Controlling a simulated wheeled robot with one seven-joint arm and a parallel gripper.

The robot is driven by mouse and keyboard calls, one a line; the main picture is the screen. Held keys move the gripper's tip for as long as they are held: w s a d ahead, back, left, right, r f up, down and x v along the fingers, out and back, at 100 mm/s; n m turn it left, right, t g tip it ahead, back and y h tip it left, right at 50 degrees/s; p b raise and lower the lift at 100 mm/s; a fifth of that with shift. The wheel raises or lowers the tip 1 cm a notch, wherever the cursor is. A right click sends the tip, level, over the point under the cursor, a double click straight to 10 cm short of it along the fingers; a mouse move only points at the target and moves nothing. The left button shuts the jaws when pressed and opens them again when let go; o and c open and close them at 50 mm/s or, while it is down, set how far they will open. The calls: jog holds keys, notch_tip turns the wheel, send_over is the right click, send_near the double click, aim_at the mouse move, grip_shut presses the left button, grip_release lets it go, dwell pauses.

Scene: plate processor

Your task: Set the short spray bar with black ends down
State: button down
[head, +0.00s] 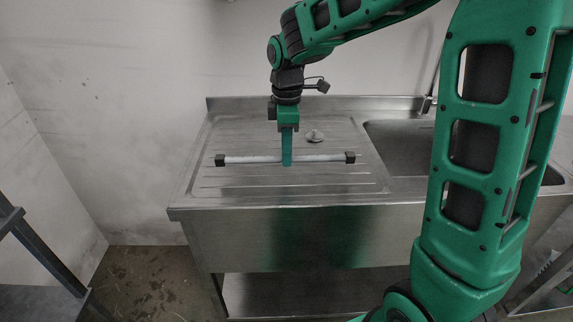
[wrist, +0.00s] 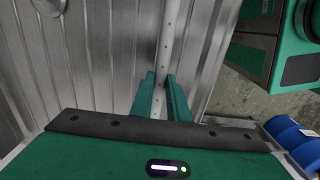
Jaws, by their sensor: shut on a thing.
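The short spray bar (head: 250,159) is a thin pale tube with a black block at each end. In the head view it lies level, left to right, over the ribbed drainboard of the steel sink unit (head: 240,189). I cannot tell whether it touches the drainboard. My gripper (head: 287,160) points straight down and is shut on the bar near its middle. In the wrist view the bar (wrist: 168,35) runs away between the two green fingers (wrist: 160,98), and small holes show along it. Its black ends are out of that view.
The sink basin (head: 400,140) is to the right. A wall stands behind the raised back edge. A blue drum (wrist: 290,138) shows at the right in the wrist view. The drainboard's front is clear.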

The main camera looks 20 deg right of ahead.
aim_at(288, 175)
jog(key=shift+w+d+f, duration=0.15)
jog(key=shift+d+f, duration=0.15)
jog(key=shift+d, duration=0.05)
jog(key=shift+f, duration=1.95)
jog(key=c, duration=1.7)
grip_release()
